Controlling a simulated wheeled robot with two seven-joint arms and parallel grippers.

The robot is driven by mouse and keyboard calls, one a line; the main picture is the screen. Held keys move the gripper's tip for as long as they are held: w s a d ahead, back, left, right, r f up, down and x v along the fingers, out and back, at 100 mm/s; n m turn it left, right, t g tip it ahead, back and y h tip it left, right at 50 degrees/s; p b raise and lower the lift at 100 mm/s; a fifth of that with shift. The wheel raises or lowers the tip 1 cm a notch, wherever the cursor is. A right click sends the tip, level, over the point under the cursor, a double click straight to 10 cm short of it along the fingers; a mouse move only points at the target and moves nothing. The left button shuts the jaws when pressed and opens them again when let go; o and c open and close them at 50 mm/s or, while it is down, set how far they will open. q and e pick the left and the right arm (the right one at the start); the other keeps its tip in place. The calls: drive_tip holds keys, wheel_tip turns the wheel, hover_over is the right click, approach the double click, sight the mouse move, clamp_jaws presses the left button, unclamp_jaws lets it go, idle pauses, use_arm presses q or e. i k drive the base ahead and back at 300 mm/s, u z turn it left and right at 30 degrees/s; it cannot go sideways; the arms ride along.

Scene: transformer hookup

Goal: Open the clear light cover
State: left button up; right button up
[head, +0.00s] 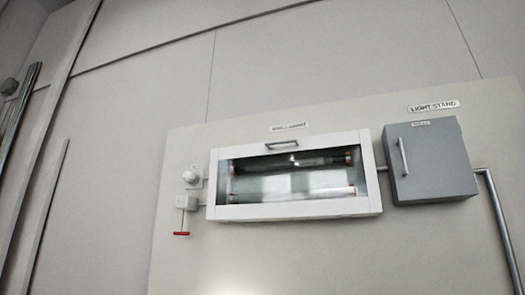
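The clear light cover (258,178) is a transparent pane in a white-framed box fixed to a pale wall panel, right of the picture's middle. It appears shut. A dark handle (282,144) sits on the upper part of the white frame. Behind the pane are two horizontal tubes (295,193), one above the other, with reflections over them. Neither of my grippers shows in the head view.
A grey box (432,165) with a vertical handle, under a "LIGHT STAND" label (433,107), is mounted right of the light. A conduit (499,225) runs down from it.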

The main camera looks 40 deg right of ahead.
sight(346, 208)
drive_tip(key=z, duration=0.65)
drive_tip(key=i, duration=0.9)
drive_tip(key=z, duration=0.85)
